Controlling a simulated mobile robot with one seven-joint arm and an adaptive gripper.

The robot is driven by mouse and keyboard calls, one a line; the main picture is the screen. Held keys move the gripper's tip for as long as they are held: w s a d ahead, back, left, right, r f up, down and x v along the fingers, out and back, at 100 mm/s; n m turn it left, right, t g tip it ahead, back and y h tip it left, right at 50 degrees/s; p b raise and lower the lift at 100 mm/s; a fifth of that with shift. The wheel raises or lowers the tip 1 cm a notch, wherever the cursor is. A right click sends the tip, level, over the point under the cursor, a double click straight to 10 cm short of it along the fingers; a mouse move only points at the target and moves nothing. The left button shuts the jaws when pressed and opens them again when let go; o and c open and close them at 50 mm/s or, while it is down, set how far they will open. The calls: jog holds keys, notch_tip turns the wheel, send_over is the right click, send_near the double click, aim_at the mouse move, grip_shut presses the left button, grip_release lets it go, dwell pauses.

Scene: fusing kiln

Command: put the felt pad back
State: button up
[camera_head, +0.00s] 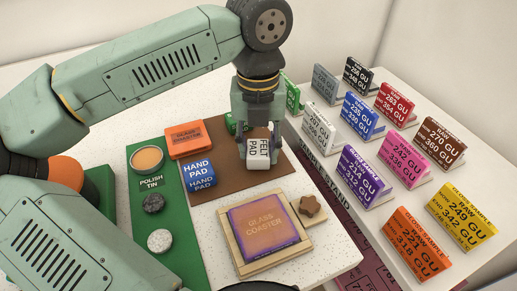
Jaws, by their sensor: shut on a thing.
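The felt pad (258,153) is a small white block with its name in dark letters on the front. It is upright, over the brown mat (218,129). My gripper (258,128) points down from above and is shut on the felt pad. The fingers hide the pad's upper part. I cannot tell whether its bottom touches the mat. The blue hand pad (199,174) stands to its left, and the orange glass coaster block (184,140) lies farther back left.
A green mat (186,256) at left holds a polish tin (146,160) and two round pads. A wooden tray (293,251) with a purple glass coaster (265,226) is in front. Several coloured sample cards stand on the white stand (404,212) at right. My arm spans the left.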

aim_at(258, 148)
jog(key=shift+f, duration=0.25)
jog(key=shift+f, duration=0.15)
jog(key=o, duration=1)
jog(key=shift+r, duration=0.2)
jog(key=shift+r, duration=0.2)
notch_tip(258, 148, up, 12)
jog(key=shift+f+b, duration=0.15)
jog(key=shift+b, duration=0.45)
